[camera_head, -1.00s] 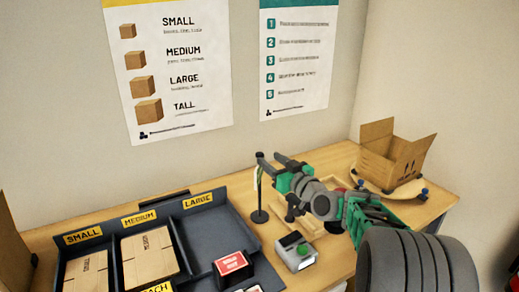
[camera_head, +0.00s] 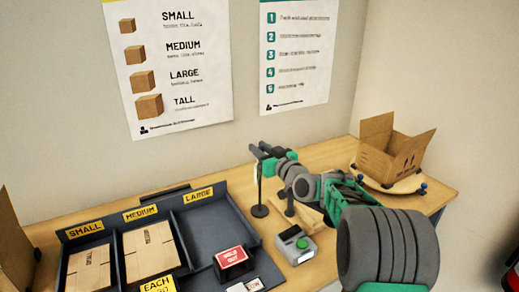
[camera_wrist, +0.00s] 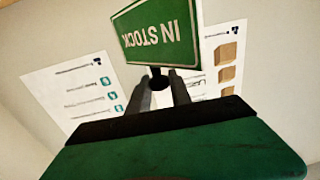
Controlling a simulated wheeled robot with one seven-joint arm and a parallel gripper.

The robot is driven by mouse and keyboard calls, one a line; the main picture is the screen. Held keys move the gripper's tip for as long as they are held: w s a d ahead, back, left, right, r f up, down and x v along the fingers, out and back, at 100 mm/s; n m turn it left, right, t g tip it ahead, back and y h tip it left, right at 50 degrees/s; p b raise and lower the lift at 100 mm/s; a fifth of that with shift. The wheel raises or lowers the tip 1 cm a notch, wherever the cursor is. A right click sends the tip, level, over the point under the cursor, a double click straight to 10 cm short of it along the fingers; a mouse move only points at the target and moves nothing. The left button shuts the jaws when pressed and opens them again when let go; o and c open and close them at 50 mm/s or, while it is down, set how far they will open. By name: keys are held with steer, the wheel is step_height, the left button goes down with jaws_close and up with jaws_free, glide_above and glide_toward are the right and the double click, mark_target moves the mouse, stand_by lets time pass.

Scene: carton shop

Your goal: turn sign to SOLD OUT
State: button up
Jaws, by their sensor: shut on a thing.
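The sign is a green plate (camera_wrist: 158,35) with white IN STOCK lettering, upside down in the wrist view and facing that camera. My gripper (camera_wrist: 160,84) has its two fingers shut around the dark part just below the plate, by the stand's post. In the head view my gripper (camera_head: 262,151) is at the top of the thin stand, whose round black base (camera_head: 260,211) rests on the table. The plate is hidden or too edge-on to make out there. The SOLD OUT face of the sign is not seen.
A dark tray (camera_head: 213,225) with flat cartons is left of the stand. A red-topped block (camera_head: 232,256) sits at its front right. A small grey device (camera_head: 296,245) with a green button is in front. An open carton (camera_head: 390,150) stands on a round turntable at the right.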

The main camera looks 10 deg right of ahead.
jaws_close()
steer(key=shift+f+n+y+b, duration=0.2)
steer(key=shift+n+y+b, duration=0.1)
steer(key=shift+y+b, duration=0.3)
steer(key=shift+d+g+b, duration=0.1)
steer(key=shift+g+b, duration=0.2)
steer(key=shift+b, duration=0.25)
steer(key=shift+f+n+g+y+b, duration=0.15)
steer(key=shift+n+g+y+b, duration=0.35)
steer(key=shift+n+y+b, duration=0.45)
steer(key=n+g+y, duration=0.2)
steer(key=y, duration=0.1)
steer(key=shift+r+p, duration=0.3)
steer(key=shift+r, duration=0.1)
steer(key=shift+n+g+y+p, duration=0.6)
steer(key=shift+n+g+y, duration=0.15)
steer(key=shift+g, duration=0.45)
